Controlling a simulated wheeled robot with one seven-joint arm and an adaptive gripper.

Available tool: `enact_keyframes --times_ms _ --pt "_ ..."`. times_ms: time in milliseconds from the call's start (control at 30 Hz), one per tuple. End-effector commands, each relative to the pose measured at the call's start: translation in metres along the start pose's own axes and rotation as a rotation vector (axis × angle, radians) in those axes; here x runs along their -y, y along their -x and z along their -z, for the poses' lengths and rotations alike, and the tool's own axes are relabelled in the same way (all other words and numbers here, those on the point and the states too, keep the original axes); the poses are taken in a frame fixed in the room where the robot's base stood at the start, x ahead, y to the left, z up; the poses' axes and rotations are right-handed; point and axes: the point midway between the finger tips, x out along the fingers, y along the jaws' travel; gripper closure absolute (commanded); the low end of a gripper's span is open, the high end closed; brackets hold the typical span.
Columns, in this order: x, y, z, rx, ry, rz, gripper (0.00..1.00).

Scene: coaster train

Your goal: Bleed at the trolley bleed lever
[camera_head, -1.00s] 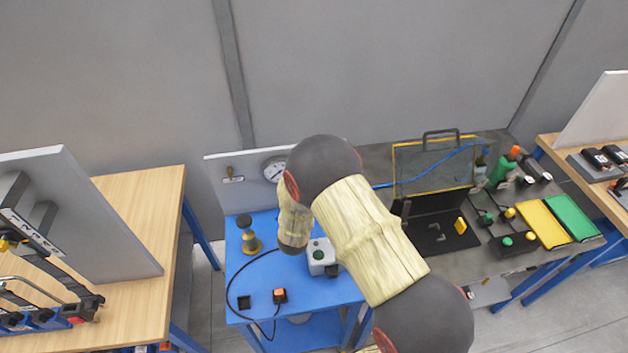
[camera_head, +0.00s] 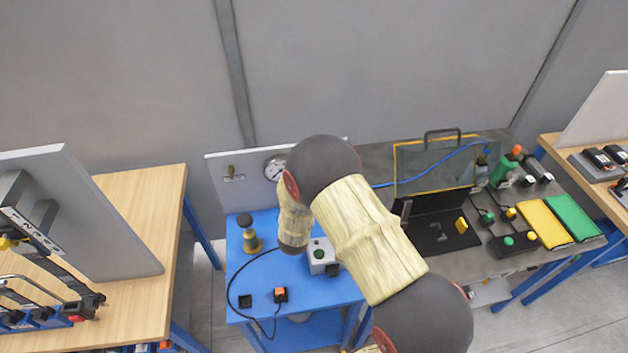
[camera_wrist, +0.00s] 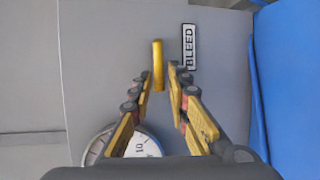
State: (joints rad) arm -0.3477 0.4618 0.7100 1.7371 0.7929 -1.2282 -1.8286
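The brass bleed lever (camera_wrist: 157,65) stands out on the grey panel (camera_wrist: 105,65) in the wrist view, beside the black-and-white BLEED label (camera_wrist: 188,47). It also shows small on the trolley's back panel in the head view (camera_head: 231,171). My gripper (camera_wrist: 158,76) is open, with its yellow fingers on either side of the lever's near end. I cannot tell whether either finger touches it. In the head view my gripper is hidden behind my arm.
A round gauge (camera_wrist: 138,146) sits close under my left finger. The blue trolley (camera_head: 255,285) carries a brass-and-black knob (camera_head: 249,235), a grey box with a green button (camera_head: 321,255) and a cable. A cluttered bench (camera_head: 375,150) adjoins it at right.

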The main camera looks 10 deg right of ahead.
Motion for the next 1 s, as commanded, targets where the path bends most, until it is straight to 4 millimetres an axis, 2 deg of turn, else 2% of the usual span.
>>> enact_keyframes --times_ms 167,400,600,800,1000 --pt "0.0 0.019 0.001 -0.003 0.001 0.001 0.82" --pt "0.0 0.069 0.002 -0.006 0.003 0.001 0.82" --pt "0.0 0.102 0.002 -0.005 0.001 0.001 0.82" --pt "0.0 0.117 0.001 -0.002 0.001 0.0 0.82" --pt "0.0 0.119 0.0 0.0 0.001 0.0 0.82"
